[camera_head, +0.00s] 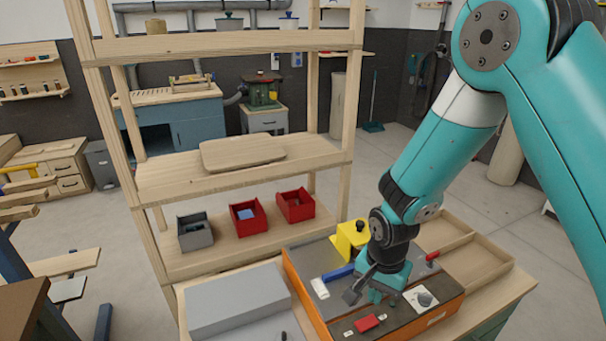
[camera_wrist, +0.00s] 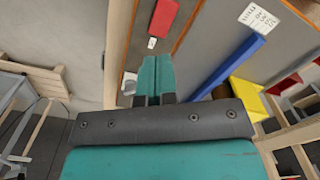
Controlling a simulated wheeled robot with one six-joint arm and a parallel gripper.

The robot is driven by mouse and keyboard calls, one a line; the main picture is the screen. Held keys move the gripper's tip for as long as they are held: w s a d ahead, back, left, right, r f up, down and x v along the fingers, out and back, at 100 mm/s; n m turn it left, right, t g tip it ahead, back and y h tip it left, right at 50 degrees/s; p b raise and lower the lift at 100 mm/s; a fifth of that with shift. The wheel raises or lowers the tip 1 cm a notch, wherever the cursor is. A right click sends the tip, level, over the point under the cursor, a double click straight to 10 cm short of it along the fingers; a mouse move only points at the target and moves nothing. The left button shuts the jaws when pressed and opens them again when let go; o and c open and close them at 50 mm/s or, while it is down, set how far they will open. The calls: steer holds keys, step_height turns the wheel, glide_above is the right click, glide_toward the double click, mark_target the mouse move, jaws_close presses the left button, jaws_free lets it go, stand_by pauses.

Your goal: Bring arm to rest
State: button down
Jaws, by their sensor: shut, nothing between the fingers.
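My teal arm reaches down from the upper right in the head view. My gripper (camera_head: 374,297) is over the dark-topped, orange-sided unit (camera_head: 300,292) on the workbench. In the wrist view my gripper's teal fingers (camera_wrist: 150,76) are together with nothing between them. They point toward the dark top near a red block (camera_wrist: 164,18), and I cannot tell the exact height above it. The red block also shows in the head view (camera_head: 366,323), nearer the front than the gripper.
A blue bar (camera_head: 338,273), yellow block (camera_head: 351,238) and white plate with a knob (camera_head: 420,298) are around the gripper. A wooden shelf (camera_head: 160,180) with red bins (camera_head: 295,205) stands behind left. A grey box (camera_head: 235,300) is at left. Open floor lies at right.

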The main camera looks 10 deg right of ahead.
steer(key=s+a+r+n+y+b, duration=0.1)
steer(key=s+a+r+n, duration=0.15)
steer(key=r, duration=0.45)
steer(key=s+a+r+n+y, duration=0.1)
steer(key=s+r+n, duration=0.3)
steer(key=r, duration=0.2)
steer(key=s+a+r+n+y+b, duration=0.1)
steer(key=s+r+n+y, duration=0.1)
steer(key=s+r+n, duration=0.7)
steer(key=s, duration=0.3)
